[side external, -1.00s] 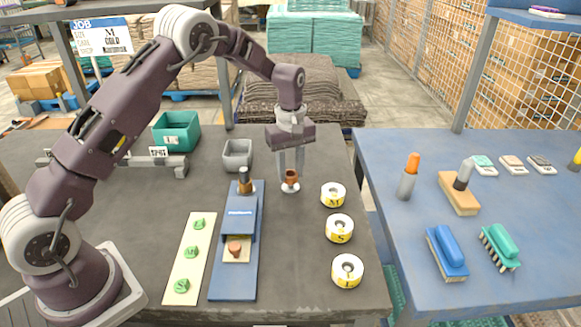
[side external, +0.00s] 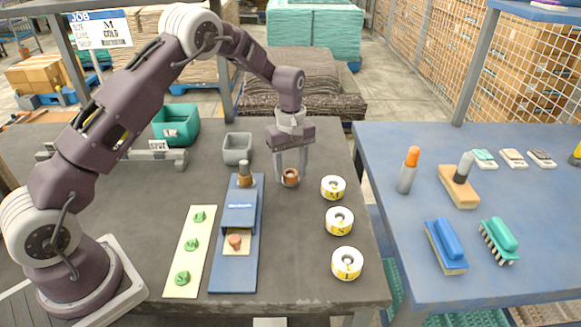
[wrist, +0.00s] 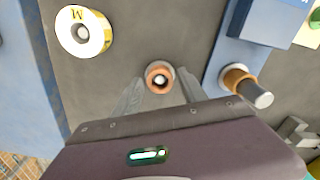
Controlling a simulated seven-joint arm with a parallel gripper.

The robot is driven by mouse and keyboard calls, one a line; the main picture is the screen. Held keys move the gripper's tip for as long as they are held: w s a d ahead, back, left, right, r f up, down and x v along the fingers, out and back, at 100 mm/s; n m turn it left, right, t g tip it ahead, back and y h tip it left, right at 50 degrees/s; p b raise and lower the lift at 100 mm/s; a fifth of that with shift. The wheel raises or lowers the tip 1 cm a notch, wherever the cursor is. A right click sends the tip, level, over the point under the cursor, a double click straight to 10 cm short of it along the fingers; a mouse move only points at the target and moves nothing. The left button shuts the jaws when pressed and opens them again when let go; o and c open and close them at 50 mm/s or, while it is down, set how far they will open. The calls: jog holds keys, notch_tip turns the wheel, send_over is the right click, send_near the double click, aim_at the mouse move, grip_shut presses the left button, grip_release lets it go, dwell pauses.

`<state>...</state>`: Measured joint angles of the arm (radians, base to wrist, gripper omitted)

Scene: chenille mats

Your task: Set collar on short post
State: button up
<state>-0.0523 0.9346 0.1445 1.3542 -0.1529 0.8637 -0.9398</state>
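A copper-brown collar (side external: 290,178) sits low at the bench, between the fingers of my gripper (side external: 291,181). In the wrist view the collar (wrist: 152,82) appears to surround a short pale post (wrist: 160,80), with a pale base showing at its edge. My gripper is open, its fingers (wrist: 162,90) on either side of the collar with a gap. Whether the collar is fully seated is hard to tell. A taller post (side external: 245,170) at the far end of the blue fixture (side external: 220,278) has a brown band at its base; it also shows in the wrist view (wrist: 257,95).
White rolls (side external: 333,187) marked with letters lie to the right of my gripper. A grey bin (side external: 237,150) and a teal bin (side external: 176,126) stand behind. A pale strip with green pieces (side external: 182,262) lies left of the fixture. The bench between collar and rolls is clear.

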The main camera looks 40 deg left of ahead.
aim_at(291, 175)
notch_tip(291, 175, up, 7)
jog(key=shift+r, duration=0.1)
dwell(0.5)
jog(key=s+d+r+m+t, duration=0.2)
jog(key=s+r+m, duration=0.1)
jog(key=s+r, duration=0.55)
jog(key=s+d+r+m+t, duration=0.1)
jog(key=s+d+r+m, duration=0.25)
jog(key=s+r, duration=0.5)
jog(key=s+m+t, duration=0.1)
jog(key=s+m, duration=0.1)
jog(key=s, duration=0.4)
jog(key=s+m, duration=0.2)
jog(key=s, duration=0.4)
jog(key=s+d+m+t, duration=0.1)
jog(key=s+m, duration=0.2)
jog(key=s, duration=0.2)
jog(key=shift+s+f+t, duration=0.3)
jog(key=shift+s+f, duration=0.05)
jog(key=shift+s, duration=0.05)
